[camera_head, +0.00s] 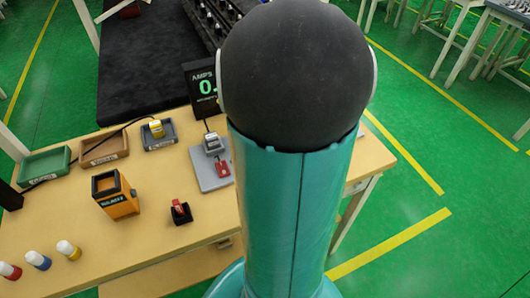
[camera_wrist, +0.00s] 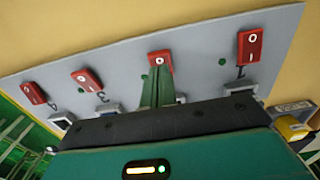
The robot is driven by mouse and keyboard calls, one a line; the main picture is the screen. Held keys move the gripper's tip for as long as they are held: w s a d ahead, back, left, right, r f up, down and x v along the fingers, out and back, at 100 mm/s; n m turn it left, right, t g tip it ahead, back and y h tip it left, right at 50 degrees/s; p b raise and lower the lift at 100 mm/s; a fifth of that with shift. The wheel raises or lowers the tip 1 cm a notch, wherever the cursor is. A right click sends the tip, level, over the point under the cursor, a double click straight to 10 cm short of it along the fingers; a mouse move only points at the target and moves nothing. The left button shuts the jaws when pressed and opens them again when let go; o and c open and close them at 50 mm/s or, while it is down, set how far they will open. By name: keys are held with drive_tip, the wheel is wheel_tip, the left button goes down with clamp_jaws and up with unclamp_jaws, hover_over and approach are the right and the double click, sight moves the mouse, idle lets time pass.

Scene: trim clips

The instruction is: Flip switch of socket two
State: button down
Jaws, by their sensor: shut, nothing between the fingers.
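In the wrist view a grey socket panel (camera_wrist: 205,45) carries a row of red switches. The numbers 4, 3 and 1 show from left to right. The red switch between 3 and 1 (camera_wrist: 160,57), in socket two's place, lies just beyond my fingertips; its lower part is partly hidden, and contact cannot be told. My gripper (camera_wrist: 162,76) is shut and empty, its green fingers pointing at that switch. The switch of socket one (camera_wrist: 250,48) shows round and line marks. In the head view my arm hides the gripper and most of the panel (camera_head: 204,178).
A black AMPS display (camera_head: 203,88) stands behind the panel. A grey plug (camera_head: 212,143) sits on the panel's left end. Left of it on the table are small trays (camera_head: 104,150), an orange box (camera_head: 115,194) and a black holder with a red piece (camera_head: 180,211).

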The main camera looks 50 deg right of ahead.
drive_tip(key=shift+f, duration=1.3)
idle(1.2)
drive_tip(key=shift+r, duration=3.5)
drive_tip(key=w+a+r+n+t, duration=0.1)
drive_tip(key=w+a+r+n, duration=0.15)
drive_tip(key=a, duration=0.55)
drive_tip(key=w+a+r+n+t, duration=0.1)
drive_tip(key=w+a+r+t, duration=0.2)
drive_tip(key=a, duration=0.6)
drive_tip(key=s+a+r+n, duration=0.1)
drive_tip(key=a+r, duration=0.1)
drive_tip(key=a, duration=0.4)
drive_tip(key=s+a+r+n+t, duration=0.1)
drive_tip(key=s+a+r, duration=0.1)
drive_tip(key=a, duration=0.5)
drive_tip(key=shift+s+a+r+n+t, duration=0.2)
drive_tip(key=shift+r+n+t, duration=0.05)
drive_tip(key=shift+n+t, duration=0.1)
